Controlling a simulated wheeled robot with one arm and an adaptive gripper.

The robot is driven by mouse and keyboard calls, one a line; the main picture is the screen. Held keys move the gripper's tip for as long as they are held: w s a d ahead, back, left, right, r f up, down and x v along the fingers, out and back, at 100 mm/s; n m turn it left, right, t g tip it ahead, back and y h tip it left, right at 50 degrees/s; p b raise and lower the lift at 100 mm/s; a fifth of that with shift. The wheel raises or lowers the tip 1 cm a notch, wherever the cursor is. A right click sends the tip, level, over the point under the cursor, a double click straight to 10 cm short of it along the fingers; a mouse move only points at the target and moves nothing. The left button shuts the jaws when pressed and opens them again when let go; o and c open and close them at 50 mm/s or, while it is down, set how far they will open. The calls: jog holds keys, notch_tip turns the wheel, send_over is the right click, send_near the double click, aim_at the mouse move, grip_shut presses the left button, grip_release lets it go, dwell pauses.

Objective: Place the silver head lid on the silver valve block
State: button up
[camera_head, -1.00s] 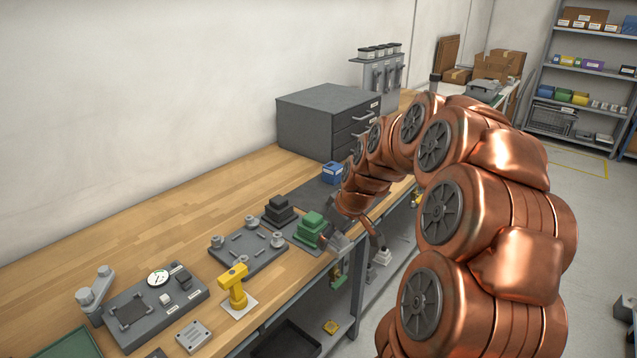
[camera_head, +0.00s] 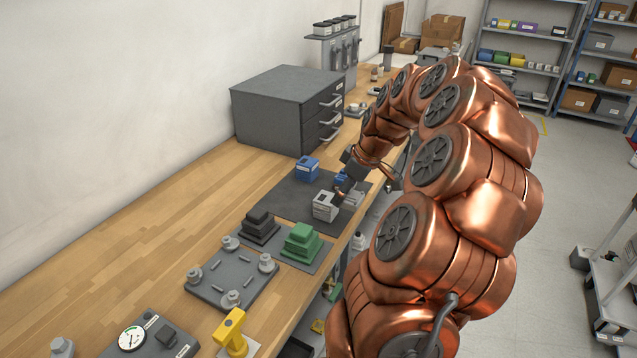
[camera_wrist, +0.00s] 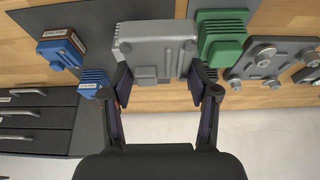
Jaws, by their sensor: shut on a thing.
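The silver head lid (camera_wrist: 155,42) is between the two fingertips of my gripper (camera_wrist: 162,84) in the wrist view, and my gripper is shut on it. In the head view the lid (camera_head: 325,206) shows as a light grey block beside my gripper (camera_head: 344,190), over the dark mat. Another light grey part (camera_head: 354,197), probably the silver valve block, shows just right of the lid, partly behind my gripper. I cannot tell whether lid and block touch. In the wrist view the lid hides what lies beneath it.
The grey drawer cabinet (camera_head: 280,105) stands behind.

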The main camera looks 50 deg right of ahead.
jog(key=p, duration=0.3)
send_over(320, 196)
jog(key=shift+d+f, duration=0.1)
jog(key=shift+f, duration=0.3)
jog(key=shift+f+p, duration=0.95)
jog(key=shift+f, duration=0.85)
jog(key=shift+f, duration=0.2)
jog(key=o, duration=1.3)
jog(key=shift+c, duration=0.2)
jog(key=shift+r, duration=0.15)
